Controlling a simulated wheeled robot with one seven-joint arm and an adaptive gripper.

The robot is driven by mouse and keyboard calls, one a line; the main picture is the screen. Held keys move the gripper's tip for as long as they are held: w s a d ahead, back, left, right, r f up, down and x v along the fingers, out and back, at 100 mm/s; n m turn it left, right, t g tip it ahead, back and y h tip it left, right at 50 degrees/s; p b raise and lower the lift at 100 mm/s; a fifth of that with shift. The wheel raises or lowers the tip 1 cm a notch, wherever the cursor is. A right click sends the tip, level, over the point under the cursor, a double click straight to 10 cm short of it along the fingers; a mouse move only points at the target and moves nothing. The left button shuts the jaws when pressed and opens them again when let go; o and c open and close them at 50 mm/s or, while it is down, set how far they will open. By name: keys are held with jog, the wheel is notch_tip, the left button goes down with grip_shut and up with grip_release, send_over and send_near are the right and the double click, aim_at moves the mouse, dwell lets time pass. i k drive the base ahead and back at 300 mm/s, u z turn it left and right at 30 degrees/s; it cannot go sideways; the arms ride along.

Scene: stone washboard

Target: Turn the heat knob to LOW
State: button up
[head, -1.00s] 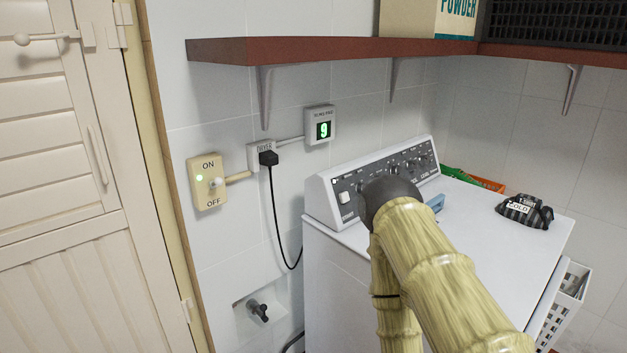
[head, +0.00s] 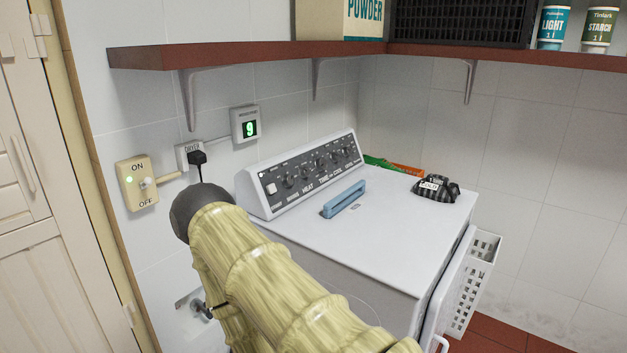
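The white dryer (head: 345,240) stands against the tiled wall. Its sloped control panel (head: 268,176) faces me with a row of dark knobs. The heat knob (head: 306,172) appears to be the one above the word HEAT; its pointer and the LOW mark are too small to read. My arm crosses the lower left of the head view, with its dark rounded joint left of the panel. My gripper is not in view, so its opening and contact cannot be seen.
A blue handle-like piece (head: 344,199) and a dark striped object (head: 436,188) are on the dryer top. A red-brown shelf (head: 240,54) runs above. A switch plate (head: 138,183) and plugged outlet (head: 190,155) are on the left wall. A white basket (head: 474,284) hangs right.

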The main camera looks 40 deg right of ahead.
aim_at(303, 171)
jog(key=k, duration=0.65)
jog(key=z, duration=1.15)
jog(key=i, duration=0.35)
